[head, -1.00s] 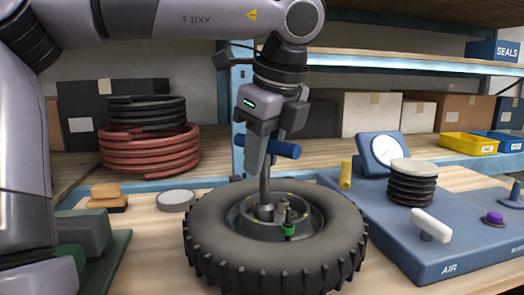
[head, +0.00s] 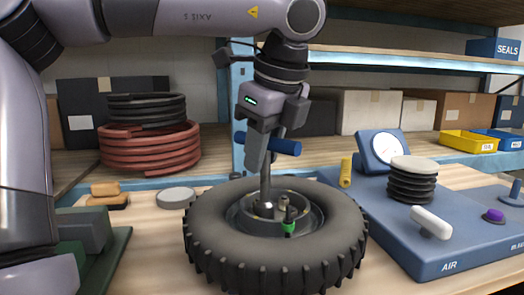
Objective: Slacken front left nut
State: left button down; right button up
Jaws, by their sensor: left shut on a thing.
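A black knobbly tyre (head: 215,235) lies flat on the bench with a grey metal hub (head: 245,218) in its middle. My left gripper (head: 260,150) is shut on a T-handled wrench with a blue crossbar (head: 284,147). The wrench's grey shaft (head: 265,188) stands nearly upright, its lower end down at the left part of the hub. Whether its socket sits on a nut is too small to tell. Grey studs or nuts (head: 284,202) and a green-marked part (head: 290,224) stand right of the shaft. My right gripper is not in view.
A blue AIR panel (head: 440,262) with a gauge (head: 387,147), black bellows and a white handle stands right of the tyre. A grey disc (head: 176,198) and brown blocks (head: 106,194) lie left. Coiled hoses (head: 148,147) and boxes sit behind.

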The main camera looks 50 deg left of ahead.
pick_arm(q)
jog(key=shift+w, duration=0.1)
jog(key=shift+r+p, duration=2.15)
jog(key=shift+r, duration=0.35)
jog(key=shift+r, duration=0.15)
